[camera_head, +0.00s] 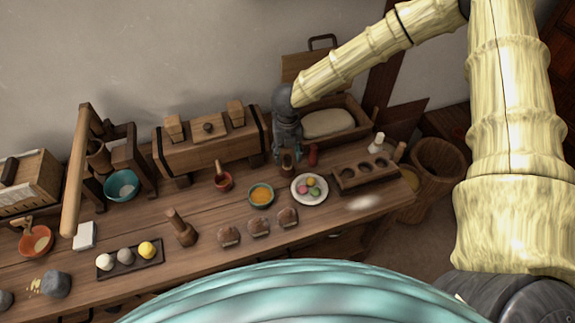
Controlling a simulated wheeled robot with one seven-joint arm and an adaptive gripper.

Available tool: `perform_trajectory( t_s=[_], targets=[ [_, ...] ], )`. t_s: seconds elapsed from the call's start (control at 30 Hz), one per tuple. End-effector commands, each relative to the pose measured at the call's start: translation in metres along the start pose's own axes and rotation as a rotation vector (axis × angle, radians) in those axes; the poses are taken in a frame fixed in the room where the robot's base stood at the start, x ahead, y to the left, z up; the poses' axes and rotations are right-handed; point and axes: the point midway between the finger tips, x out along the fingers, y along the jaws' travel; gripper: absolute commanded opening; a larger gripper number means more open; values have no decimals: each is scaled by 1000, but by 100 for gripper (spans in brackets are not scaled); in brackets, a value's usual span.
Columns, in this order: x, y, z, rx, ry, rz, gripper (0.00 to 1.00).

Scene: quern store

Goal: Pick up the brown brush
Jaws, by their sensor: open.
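My gripper (288,150) points down over the back part of the wooden table. Its dark fingers are open around or just above a small brown upright object (287,166), which may be the brown brush. The fingers partly hide it, and I cannot tell whether they touch it. Several other brown items are in view, including a wooden piece with a handle (182,230) towards the front and rounded brown blocks (258,227) along the front edge.
A white plate (297,194) with coloured balls, an orange-filled bowl (261,195) and a wooden holder with round hollows (345,184) are close by. A wooden chest (210,150) stands behind on the left.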

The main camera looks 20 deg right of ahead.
Motion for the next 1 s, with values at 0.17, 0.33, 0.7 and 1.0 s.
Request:
perform_trajectory(
  t_s=[0.17,0.33,0.7,1.0],
  targets=[
    [18,0,-1,0,2,0,49],
    [26,0,0,0,0,0,49],
    [27,0,0,0,0,0,25],
    [27,0,0,0,0,0,0]
  ],
)
